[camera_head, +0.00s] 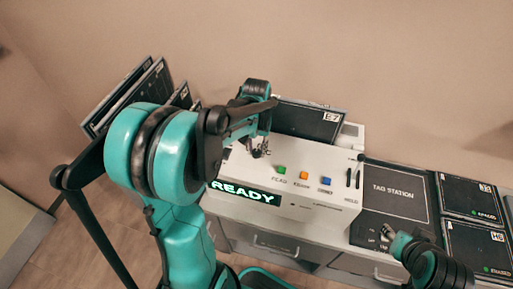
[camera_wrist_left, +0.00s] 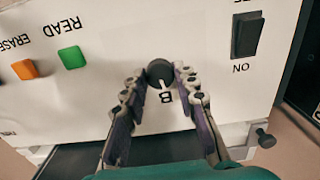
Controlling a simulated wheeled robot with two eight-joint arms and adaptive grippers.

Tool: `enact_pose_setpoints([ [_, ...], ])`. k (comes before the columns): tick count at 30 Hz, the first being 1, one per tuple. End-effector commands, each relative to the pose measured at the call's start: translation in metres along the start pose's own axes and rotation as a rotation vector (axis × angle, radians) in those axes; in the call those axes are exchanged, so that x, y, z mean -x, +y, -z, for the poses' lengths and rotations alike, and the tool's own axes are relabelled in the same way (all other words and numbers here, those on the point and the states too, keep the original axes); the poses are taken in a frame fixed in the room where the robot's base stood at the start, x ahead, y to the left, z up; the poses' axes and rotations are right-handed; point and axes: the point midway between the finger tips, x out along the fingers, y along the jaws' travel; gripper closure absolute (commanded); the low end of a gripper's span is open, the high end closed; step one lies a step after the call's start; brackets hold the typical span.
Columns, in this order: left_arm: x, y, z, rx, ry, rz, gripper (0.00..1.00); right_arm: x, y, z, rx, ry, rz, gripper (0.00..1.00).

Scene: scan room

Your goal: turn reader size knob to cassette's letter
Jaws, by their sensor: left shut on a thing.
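The white reader (camera_head: 318,170) stands on the counter and its green display reads READY. A dark cassette (camera_head: 305,118) stands in its top; the small label at its right end is too blurred to read surely. The black size knob (camera_wrist_left: 158,70) is on the reader's face, its white pointer mark toward a letter that looks like B. My left gripper (camera_wrist_left: 157,80) has its fingers on either side of the knob, shut on it; in the head view the gripper (camera_head: 259,148) partly hides the knob. My right gripper (camera_head: 390,236) is low at the right, its jaws unclear.
A green READ button (camera_wrist_left: 72,55), an orange ERASE button (camera_wrist_left: 25,69) and a black ON switch (camera_wrist_left: 247,35) are near the knob. The tag station (camera_head: 397,190) and more cassettes (camera_head: 468,197) lie at the right. Other dark cassettes (camera_head: 135,92) lean at the left wall.

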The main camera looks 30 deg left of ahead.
Motion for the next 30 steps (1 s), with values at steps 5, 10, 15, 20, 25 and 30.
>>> enact_pose_setpoints([
  [5, 0.0, 0.0001, -0.0002, -0.095, 0.0, 0.0, 1.0, 0.0009, 0.0, 0.0006, 0.0, 0.0, 0.0, 0.59],
  [10, -0.0001, 0.0001, -0.0002, -0.152, 0.0, 0.0, 1.0, 0.0013, 0.0, 0.0009, 0.0, 0.0, 0.0, 0.59],
  [15, -0.0002, 0.0001, -0.0002, -0.179, -0.001, 0.0, 1.0, 0.0014, 0.0, 0.001, 0.0, 0.0, 0.0, 0.59],
  [20, -0.0003, 0.0001, -0.0002, -0.185, -0.001, 0.0, 1.0, 0.0014, 0.0, 0.001, 0.0, 0.0, 0.0, 0.59],
  [25, -0.0003, 0.0001, -0.0002, -0.185, -0.001, 0.0, 1.0, 0.0014, 0.0, 0.001, 0.0, 0.0, 0.0, 0.59],
  [30, -0.0003, 0.0001, -0.0002, -0.184, -0.001, 0.0, 0.5, 0.0014, 0.0, 0.001, 0.0, 0.0, 0.0, 0.59],
])
